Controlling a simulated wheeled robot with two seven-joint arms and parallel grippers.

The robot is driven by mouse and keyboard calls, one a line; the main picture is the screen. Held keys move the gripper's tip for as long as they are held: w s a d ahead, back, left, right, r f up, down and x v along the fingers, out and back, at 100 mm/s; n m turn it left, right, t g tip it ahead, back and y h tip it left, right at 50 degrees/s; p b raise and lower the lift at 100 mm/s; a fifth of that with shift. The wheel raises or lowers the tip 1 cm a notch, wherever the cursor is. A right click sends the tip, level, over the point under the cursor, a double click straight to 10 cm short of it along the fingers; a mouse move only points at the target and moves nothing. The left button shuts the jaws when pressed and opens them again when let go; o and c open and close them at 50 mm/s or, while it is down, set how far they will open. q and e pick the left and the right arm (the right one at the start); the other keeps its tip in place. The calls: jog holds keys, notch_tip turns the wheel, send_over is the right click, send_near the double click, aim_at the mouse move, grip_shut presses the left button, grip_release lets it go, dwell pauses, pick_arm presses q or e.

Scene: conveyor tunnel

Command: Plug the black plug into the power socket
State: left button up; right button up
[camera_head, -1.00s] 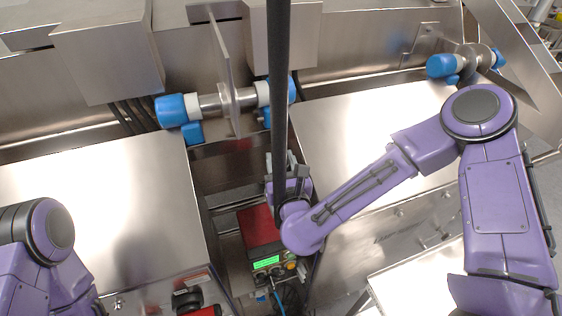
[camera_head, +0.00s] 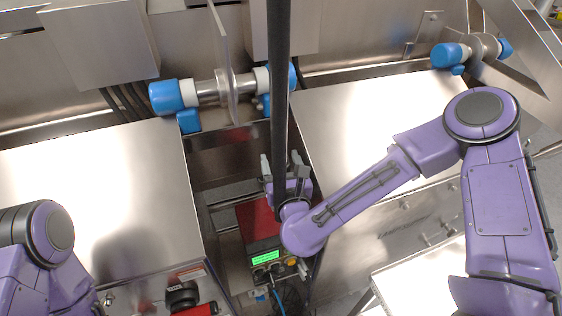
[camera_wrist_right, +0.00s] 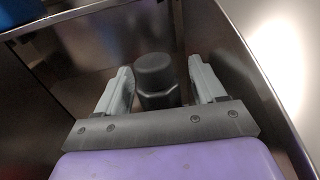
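A black cylinder with a rounded end, which looks like the black plug (camera_wrist_right: 155,72), stands between the fingers of my right gripper (camera_wrist_right: 161,88) in the right wrist view. Dark gaps show on both sides of it, so the fingers are open around it and apart from it. In the head view my right gripper (camera_head: 284,168) is over the gap between two steel housings, partly behind a black vertical pole. I cannot make out the power socket in either view. My left arm shows at the lower left of the head view, but its gripper is out of the picture.
A red box (camera_head: 258,226) with a green display (camera_head: 265,257) lies below my right gripper. Steel housings (camera_head: 95,190) flank the narrow gap. A roller with blue caps (camera_head: 174,95) lies across behind it. The long black pole (camera_head: 279,80) comes down from above.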

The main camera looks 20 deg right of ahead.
aim_at(283, 170)
jog(key=s+b, duration=0.2)
jog(key=s, duration=0.1)
jog(key=s+b, duration=0.1)
jog(key=s, duration=0.1)
jog(key=shift+a+f, duration=0.3)
jog(key=shift+s+a+r+p, duration=0.1)
jog(key=shift+s+r+p, duration=0.65)
jog(key=shift+p, duration=0.45)
jog(key=s+p, duration=0.2)
jog(key=s+f+p, duration=0.1)
jog(key=s+p, duration=0.1)
jog(key=shift+a, duration=0.1)
